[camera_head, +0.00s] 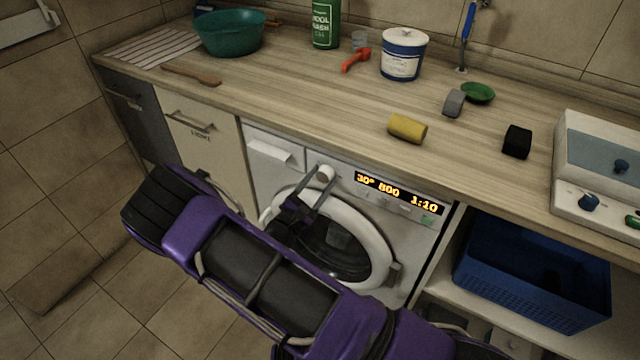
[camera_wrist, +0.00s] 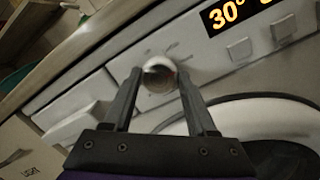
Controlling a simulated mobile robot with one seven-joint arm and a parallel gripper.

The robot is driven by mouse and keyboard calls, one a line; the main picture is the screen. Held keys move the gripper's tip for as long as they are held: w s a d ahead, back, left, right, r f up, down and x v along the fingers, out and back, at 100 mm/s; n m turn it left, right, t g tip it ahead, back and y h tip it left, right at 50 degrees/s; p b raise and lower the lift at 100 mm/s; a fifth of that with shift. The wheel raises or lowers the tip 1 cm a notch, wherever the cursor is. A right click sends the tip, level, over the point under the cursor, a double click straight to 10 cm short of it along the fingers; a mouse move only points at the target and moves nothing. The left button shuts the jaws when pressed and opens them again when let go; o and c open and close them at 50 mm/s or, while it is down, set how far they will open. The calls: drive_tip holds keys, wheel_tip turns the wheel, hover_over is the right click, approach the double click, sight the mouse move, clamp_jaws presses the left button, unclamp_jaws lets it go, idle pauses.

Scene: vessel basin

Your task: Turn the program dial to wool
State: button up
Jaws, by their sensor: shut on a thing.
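The program dial (camera_head: 326,173) is a round whitish knob on the washing machine's front panel, left of the lit display. In the wrist view the dial (camera_wrist: 159,76) sits between my two fingertips, with faint marks around it on the panel. My gripper (camera_head: 317,184) is at the dial from the front, its fingers closed on the dial's sides. The display (camera_head: 398,192) reads 30°, 800 and 1:10. The washing machine (camera_head: 425,246) has its round door (camera_head: 378,252) below the dial. The mark labels are too small to read, so the dial's setting cannot be told.
The detergent drawer (camera_head: 268,152) is left of the dial. The wooden counter (camera_head: 300,100) above holds a green basin (camera_head: 229,32), a white-and-blue tub (camera_head: 403,55), a yellow roll (camera_head: 407,129) and several small things. A blue crate (camera_head: 535,280) stands on the shelf at right.

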drive_tip(key=m+b, duration=0.1)
drive_tip(key=m, duration=0.4)
drive_tip(key=shift+a+f+b, duration=0.1)
drive_tip(key=shift+f+b, duration=0.05)
drive_tip(key=shift+b, duration=0.25)
drive_tip(key=shift+m+g+h+b, duration=0.45)
drive_tip(key=shift+m+b, duration=0.3)
drive_tip(key=shift+m, duration=1.35)
drive_tip(key=o, duration=1.4)
drive_tip(key=shift+c, duration=0.2)
drive_tip(key=v, duration=1.7)
drive_tip(key=shift+a+r, duration=0.2)
